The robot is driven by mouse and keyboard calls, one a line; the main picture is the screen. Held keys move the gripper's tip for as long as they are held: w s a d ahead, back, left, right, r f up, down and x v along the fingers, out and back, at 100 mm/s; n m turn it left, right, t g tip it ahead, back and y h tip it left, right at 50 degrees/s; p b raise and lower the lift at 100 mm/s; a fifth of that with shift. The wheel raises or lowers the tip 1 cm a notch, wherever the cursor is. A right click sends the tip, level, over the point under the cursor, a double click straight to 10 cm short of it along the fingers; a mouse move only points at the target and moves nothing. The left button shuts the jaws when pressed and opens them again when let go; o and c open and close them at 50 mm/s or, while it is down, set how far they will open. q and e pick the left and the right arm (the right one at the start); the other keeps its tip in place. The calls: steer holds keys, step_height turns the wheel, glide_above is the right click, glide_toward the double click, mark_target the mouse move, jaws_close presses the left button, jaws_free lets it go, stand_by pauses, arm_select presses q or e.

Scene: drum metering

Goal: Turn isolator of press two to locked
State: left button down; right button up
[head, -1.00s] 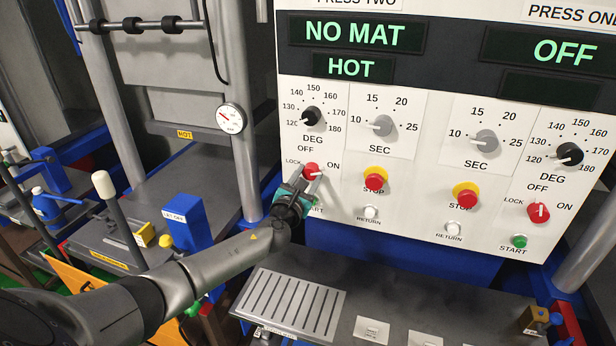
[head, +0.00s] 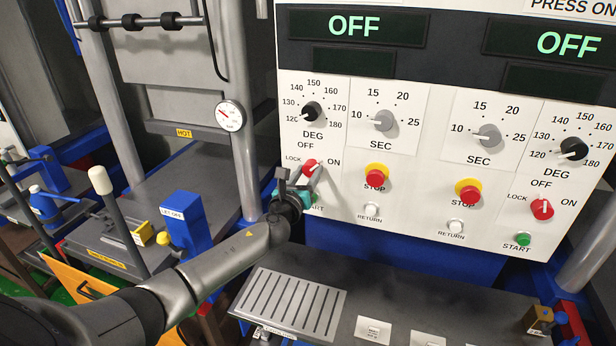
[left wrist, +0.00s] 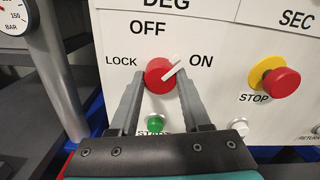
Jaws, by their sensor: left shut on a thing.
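The isolator of press two is a red knob (head: 310,166) with a white pointer bar, on the left of the white panel. It also shows in the left wrist view as a red knob (left wrist: 158,71), and its pointer slants up and right, between OFF and ON. LOCK is printed at its left. My left gripper (head: 303,178) is at the knob from below. In the left wrist view its two fingers (left wrist: 160,84) are shut on the knob, one at each side. The display (head: 354,27) above press two reads OFF. My right gripper is not in view.
A green start button (left wrist: 156,124) sits just below the knob, partly covered by my gripper in the head view. A red stop button (head: 376,178) with yellow collar and a white return button (head: 371,210) are to the right. Press one's isolator (head: 542,208) is at far right.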

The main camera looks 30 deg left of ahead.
arm_select(q)
steer(key=n+b, duration=0.1)
steer(key=n, duration=0.5)
steer(key=shift+n, duration=0.3)
steer(key=n+b, duration=0.1)
steer(key=n, duration=0.8)
steer(key=shift+a, duration=0.1)
steer(key=n, duration=0.2)
steer(key=shift+n, duration=0.3)
steer(key=n+p, duration=0.1)
steer(key=n, duration=0.4)
steer(key=shift+f+n, duration=0.1)
steer(key=shift+n, duration=0.6)
steer(key=shift+c, duration=1.8)
jaws_free()
steer(key=shift+s, duration=0.1)
